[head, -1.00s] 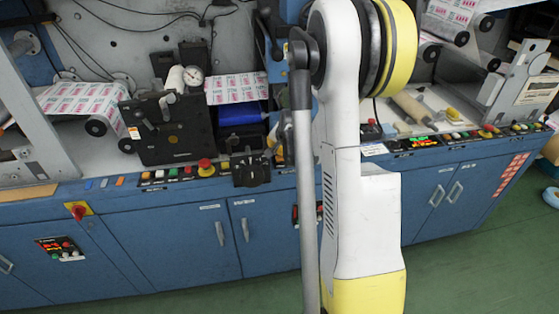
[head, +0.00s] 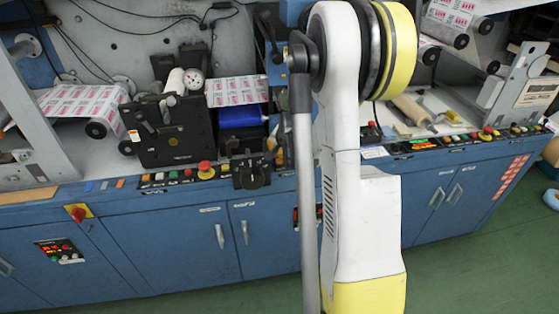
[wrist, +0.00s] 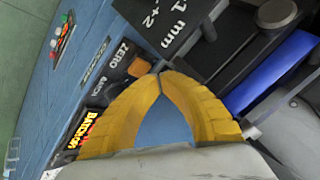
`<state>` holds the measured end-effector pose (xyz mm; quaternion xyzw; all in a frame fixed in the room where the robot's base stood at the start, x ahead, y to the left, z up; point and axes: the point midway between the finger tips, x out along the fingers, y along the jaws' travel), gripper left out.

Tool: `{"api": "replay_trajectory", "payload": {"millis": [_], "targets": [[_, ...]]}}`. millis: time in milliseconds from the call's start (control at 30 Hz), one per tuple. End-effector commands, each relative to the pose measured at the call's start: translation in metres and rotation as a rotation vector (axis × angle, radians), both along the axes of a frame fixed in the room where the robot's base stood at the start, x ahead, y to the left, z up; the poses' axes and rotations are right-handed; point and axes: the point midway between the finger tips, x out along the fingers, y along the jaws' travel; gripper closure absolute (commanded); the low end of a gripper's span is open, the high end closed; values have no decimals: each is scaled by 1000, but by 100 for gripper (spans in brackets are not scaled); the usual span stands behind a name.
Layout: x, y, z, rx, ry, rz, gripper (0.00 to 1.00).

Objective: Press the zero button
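In the wrist view, a black panel carries the white label ZERO (wrist: 121,53). An orange button (wrist: 138,68) sits beside this label, close to my fingertips. My gripper (wrist: 160,76) shows two yellow fingers whose tips meet, with nothing seen between them. The tips are just right of the orange button in the picture; I cannot tell whether they touch it. In the head view my white and yellow arm covers this part of the panel, and the button cannot be made out.
A lit display (wrist: 86,128) marked BATCH is left of my fingers in the wrist view. A black block (wrist: 172,22) and a blue part (wrist: 268,75) lie close by. In the head view, a red mushroom button (head: 206,170) stands on the blue cabinet's ledge.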

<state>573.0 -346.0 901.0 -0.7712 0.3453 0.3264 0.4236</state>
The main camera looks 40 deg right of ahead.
Motion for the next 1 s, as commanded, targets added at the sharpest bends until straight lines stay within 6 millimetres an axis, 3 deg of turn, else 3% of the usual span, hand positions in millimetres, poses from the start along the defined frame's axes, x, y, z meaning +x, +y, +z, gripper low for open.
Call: {"api": "replay_trajectory", "payload": {"millis": [1000], "targets": [[0, 0, -10, 0, 0, 0, 100]]}}
